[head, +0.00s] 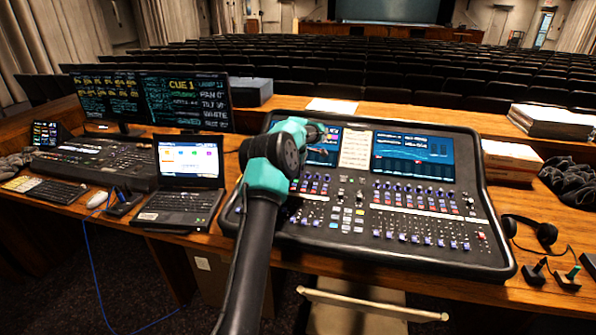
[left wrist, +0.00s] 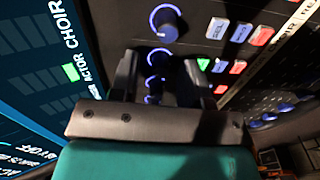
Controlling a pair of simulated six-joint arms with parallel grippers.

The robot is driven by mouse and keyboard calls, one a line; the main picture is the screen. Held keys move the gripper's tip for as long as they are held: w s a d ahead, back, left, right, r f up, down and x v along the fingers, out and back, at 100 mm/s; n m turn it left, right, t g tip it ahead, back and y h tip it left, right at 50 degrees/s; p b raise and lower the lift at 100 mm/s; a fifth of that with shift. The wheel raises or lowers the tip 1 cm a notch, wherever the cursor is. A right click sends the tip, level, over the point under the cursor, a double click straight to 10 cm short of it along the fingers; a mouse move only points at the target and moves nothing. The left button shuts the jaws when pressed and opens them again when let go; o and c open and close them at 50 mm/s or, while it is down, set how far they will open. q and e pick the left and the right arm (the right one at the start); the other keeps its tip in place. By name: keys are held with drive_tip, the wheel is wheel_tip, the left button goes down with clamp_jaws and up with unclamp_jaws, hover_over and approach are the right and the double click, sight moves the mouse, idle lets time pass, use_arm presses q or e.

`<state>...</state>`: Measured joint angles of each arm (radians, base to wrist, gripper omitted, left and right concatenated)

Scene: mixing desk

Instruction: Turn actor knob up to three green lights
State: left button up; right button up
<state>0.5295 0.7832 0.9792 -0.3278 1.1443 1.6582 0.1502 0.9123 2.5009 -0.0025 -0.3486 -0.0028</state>
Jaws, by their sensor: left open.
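The mixing desk (head: 365,200) stands in the middle of the table with two lit screens and rows of small knobs. My left gripper (head: 318,131) is over its upper left, by the left screen (head: 322,155); the arm hides part of the desk. In the left wrist view, the open left gripper (left wrist: 158,80) has its fingers either side of a line of blue-ringed knobs (left wrist: 157,57). I cannot tell whether they touch a knob, or which is the actor knob. The slanted screen (left wrist: 40,80) reads ACTOR and CHOIR, with one green block (left wrist: 71,72) by ACTOR. My right gripper is not in view.
A laptop (head: 187,175), a smaller console (head: 97,162) and two monitors (head: 150,98) stand to the left. Headphones (head: 530,232) lie right of the desk.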

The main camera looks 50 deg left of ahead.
use_arm(q)
drive_tip(key=shift+f, duration=0.1)
clamp_jaws()
idle(0.4)
drive_tip(key=shift+m, duration=0.3)
drive_tip(key=shift+m, duration=2.6)
unclamp_jaws()
